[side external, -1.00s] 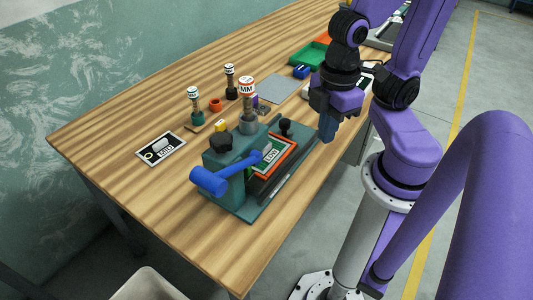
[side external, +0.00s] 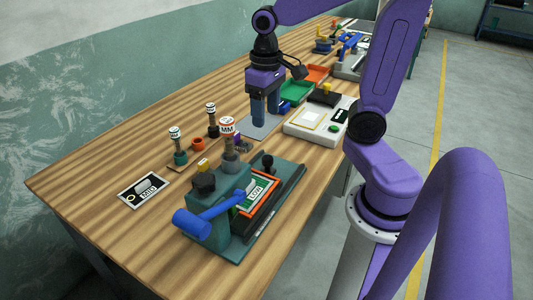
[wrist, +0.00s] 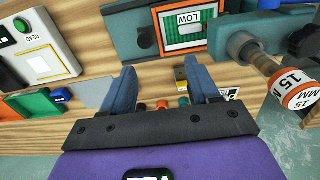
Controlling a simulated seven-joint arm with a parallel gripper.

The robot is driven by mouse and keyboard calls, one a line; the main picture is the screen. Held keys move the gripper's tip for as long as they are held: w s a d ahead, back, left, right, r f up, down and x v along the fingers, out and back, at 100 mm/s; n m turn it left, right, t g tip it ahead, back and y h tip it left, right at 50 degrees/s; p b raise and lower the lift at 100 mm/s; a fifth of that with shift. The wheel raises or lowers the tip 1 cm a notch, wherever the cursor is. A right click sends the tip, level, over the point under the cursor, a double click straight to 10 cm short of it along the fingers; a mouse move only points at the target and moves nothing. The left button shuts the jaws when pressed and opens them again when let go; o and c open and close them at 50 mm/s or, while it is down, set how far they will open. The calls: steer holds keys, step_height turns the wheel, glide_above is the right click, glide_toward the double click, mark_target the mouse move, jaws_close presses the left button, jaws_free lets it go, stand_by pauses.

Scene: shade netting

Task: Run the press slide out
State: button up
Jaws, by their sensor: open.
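The teal press (side external: 226,233) stands near the table's front, with a blue lever (side external: 193,222) and a black knob (side external: 204,184) on its head. Its slide carries an orange-framed green plate marked LOW (side external: 258,193), partly hidden by the lever and head. A small black knob (side external: 267,161) stands at the slide's far end. In the wrist view the LOW plate (wrist: 190,26) and slide knob (wrist: 146,38) show at the top. My gripper (side external: 266,122) is open and empty, beyond the press over a grey pad (side external: 259,128); its fingers (wrist: 162,82) are apart from the press.
A MILD card (side external: 143,190) lies at left. A white device (side external: 316,125), green tray (side external: 297,92) and orange tray (side external: 317,74) are behind. Bare wood lies front left.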

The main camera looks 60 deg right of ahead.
mark_target(267, 156)
steer(key=w+d+m, duration=0.2)
steer(key=d+m, duration=0.1)
steer(key=d, duration=0.1)
step_height(267, 156, down, 16)
steer(key=shift+f, duration=0.25)
stand_by(0.5)
jaws_close()
